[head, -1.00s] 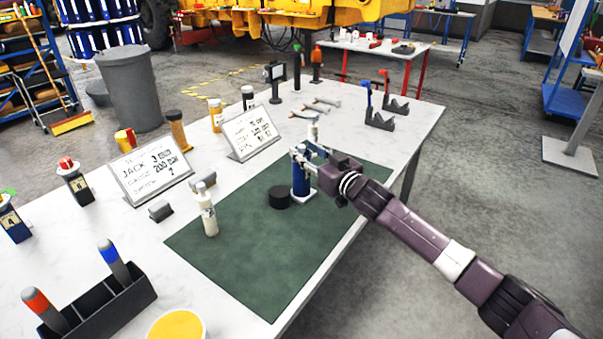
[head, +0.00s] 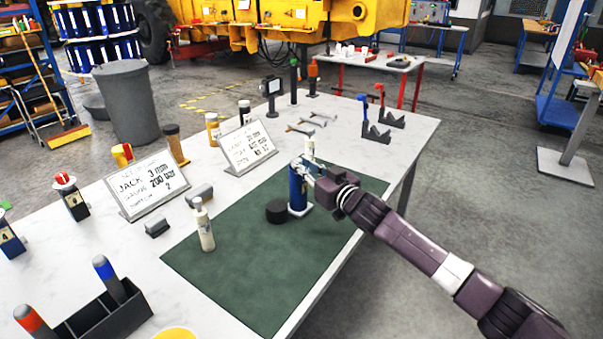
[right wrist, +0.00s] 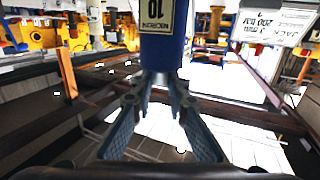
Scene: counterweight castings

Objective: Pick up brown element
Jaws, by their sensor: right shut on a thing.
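The blue cylinder (head: 297,192) with a white base stands upright on the green mat. My right gripper (head: 308,172) is at its upper part, shut on it. In the right wrist view the blue cylinder (right wrist: 163,50) fills the top middle with an upside-down label reading 10, and the fingers (right wrist: 158,85) reach to it. A brown cylinder with a dark top (head: 176,146) stands far from the gripper, at the table's back left edge; it is the brownest item I see. My left gripper does not show.
A black puck (head: 277,211) lies beside the blue cylinder, with a white bottle (head: 204,226) to its left and another white bottle (head: 309,146) behind. Two sign boards (head: 147,184) stand at the back. The mat's front (head: 262,285) is clear.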

